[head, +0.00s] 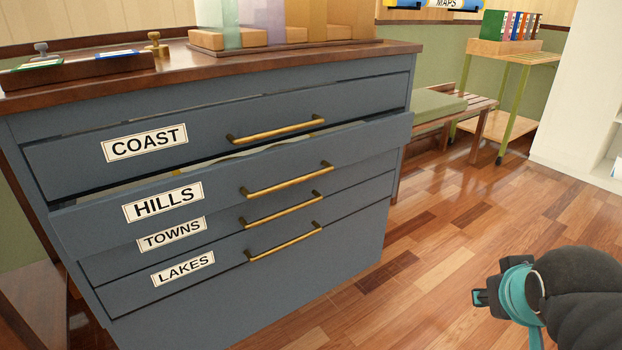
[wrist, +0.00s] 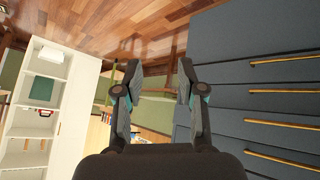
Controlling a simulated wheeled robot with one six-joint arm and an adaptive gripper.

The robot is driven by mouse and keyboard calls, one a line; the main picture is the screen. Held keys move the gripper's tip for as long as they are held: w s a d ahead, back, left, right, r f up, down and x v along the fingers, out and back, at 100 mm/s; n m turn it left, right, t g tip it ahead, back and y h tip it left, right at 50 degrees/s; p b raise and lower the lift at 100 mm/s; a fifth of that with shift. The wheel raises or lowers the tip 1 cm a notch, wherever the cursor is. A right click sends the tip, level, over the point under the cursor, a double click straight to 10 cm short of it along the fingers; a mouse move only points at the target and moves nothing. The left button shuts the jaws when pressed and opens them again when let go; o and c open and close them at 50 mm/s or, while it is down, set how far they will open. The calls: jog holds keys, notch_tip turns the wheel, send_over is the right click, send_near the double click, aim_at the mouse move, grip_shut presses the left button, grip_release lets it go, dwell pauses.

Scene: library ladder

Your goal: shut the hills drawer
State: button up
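The hills drawer (head: 232,188) is a blue-grey drawer front with a white HILLS label and a brass bar handle (head: 290,181). It stands out from the cabinet (head: 250,315), with paper edges showing in the gap above it. The coast drawer (head: 215,133) above and the towns and lakes drawers below sit further back. My gripper (head: 480,298) is at the lower right in the head view, well apart from the drawer. In the wrist view my gripper (wrist: 158,82) has its two fingers spread with nothing between them, and the drawer fronts and brass handles show at the right.
On the cabinet top (head: 180,75) stand a wooden tray and tinted panels. A bench with a green cushion (head: 438,104) and a green-legged cart (head: 505,60) stand behind to the right. White shelving (wrist: 50,100) shows in the wrist view. The wooden floor (head: 430,230) right of the cabinet is clear.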

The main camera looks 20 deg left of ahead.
aim_at(296, 181)
jog(key=w+a+r+n+t+y, duration=0.25)
jog(key=w+r+n, duration=0.2)
jog(key=w, duration=0.45)
jog(key=w+a+r+n+t+y, duration=0.1)
jog(key=w+a+r+n+t, duration=0.15)
jog(key=w+n, duration=0.45)
jog(key=w+a+r+n+t+y, duration=0.2)
jog(key=w+a+r, duration=0.15)
jog(key=w, duration=0.75)
jog(key=w+a+f+n+g+y+p, duration=0.1)
jog(key=w+a+f+n+g+y, duration=0.1)
jog(key=a+n+y, duration=0.35)
jog(key=w+a+f+n+g+y, duration=0.1)
jog(key=w+a+n+g+y, duration=0.1)
jog(key=a+n+y, duration=0.3)
jog(key=s+a+f+n+g+y, duration=0.4)
jog(key=s+a+f+n+g, duration=0.35)
jog(key=n+g, duration=0.55)
jog(key=shift+y, duration=0.3)
jog(key=a, duration=0.8)
jog(key=a+r, duration=0.1)
jog(key=a, duration=0.3)
jog(key=shift+s, duration=0.35)
